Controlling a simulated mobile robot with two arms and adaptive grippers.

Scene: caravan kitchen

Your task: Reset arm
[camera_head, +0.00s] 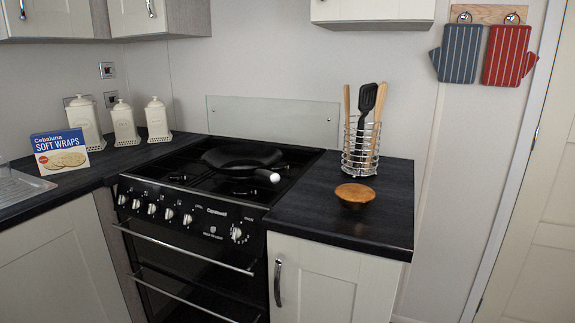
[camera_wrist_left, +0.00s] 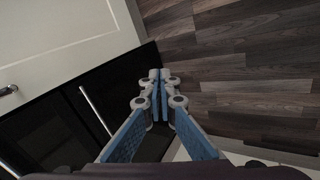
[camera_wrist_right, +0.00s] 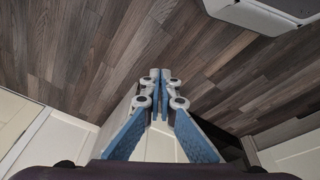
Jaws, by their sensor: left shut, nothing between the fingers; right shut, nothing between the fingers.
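My left gripper (camera_wrist_left: 160,76) is shut and empty in the left wrist view. Its fingertips point down over the wood-look floor (camera_wrist_left: 240,60), beside the black oven front (camera_wrist_left: 60,135). My right gripper (camera_wrist_right: 160,76) is shut and empty in the right wrist view, also above the floor, with pale cabinet fronts at the lower edge. Neither gripper nor arm shows in the head view.
The black cooker (camera_head: 180,218) holds a dark pan (camera_head: 240,158). The right worktop (camera_head: 300,205) bears a utensil rack (camera_head: 360,145) and a round wooden item (camera_head: 355,193). A soft wraps box (camera_head: 60,153) and white canisters (camera_head: 124,123) stand left. Floor around both grippers looks clear.

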